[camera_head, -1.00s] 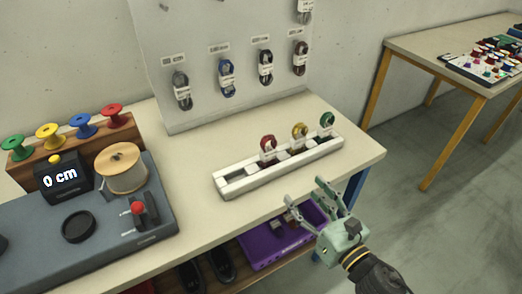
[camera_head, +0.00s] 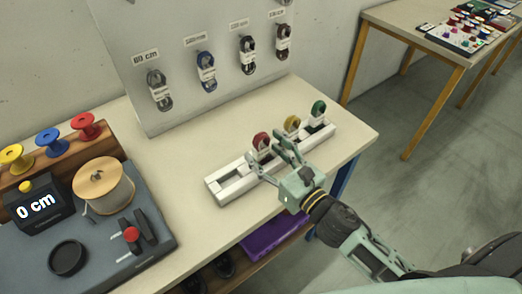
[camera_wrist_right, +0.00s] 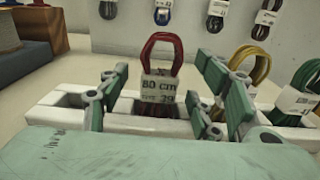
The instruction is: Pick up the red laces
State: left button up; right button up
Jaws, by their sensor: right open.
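The red laces (camera_head: 261,142) are a small looped bundle standing upright in a slot of the white rack (camera_head: 222,186) on the table. In the right wrist view the red laces (camera_wrist_right: 163,55) carry a white tag reading "80 cm". My right gripper (camera_head: 268,146) is open at the front side of the rack, close to the red laces. In the right wrist view its fingers (camera_wrist_right: 160,98) stand left and right of the bundle, with the laces between and just beyond them. I cannot see any contact. My left gripper is out of view.
Yellow laces (camera_head: 291,125) and green laces (camera_head: 318,110) stand in the same rack, right of the red ones. A pegboard (camera_head: 130,60) with hanging laces stands behind. A measuring station (camera_head: 110,235) with a spool (camera_head: 103,186) is at left. Bare tabletop lies between.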

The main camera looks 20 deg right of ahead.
jog(key=shift+w+a, duration=0.25)
jog(key=shift+w, duration=0.45)
jog(key=shift+w+a, duration=0.1)
jog(key=shift+w, duration=0.25)
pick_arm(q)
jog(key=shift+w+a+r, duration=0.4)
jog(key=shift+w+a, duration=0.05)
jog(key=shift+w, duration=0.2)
pick_arm(e)
jog(key=c, duration=1.1)
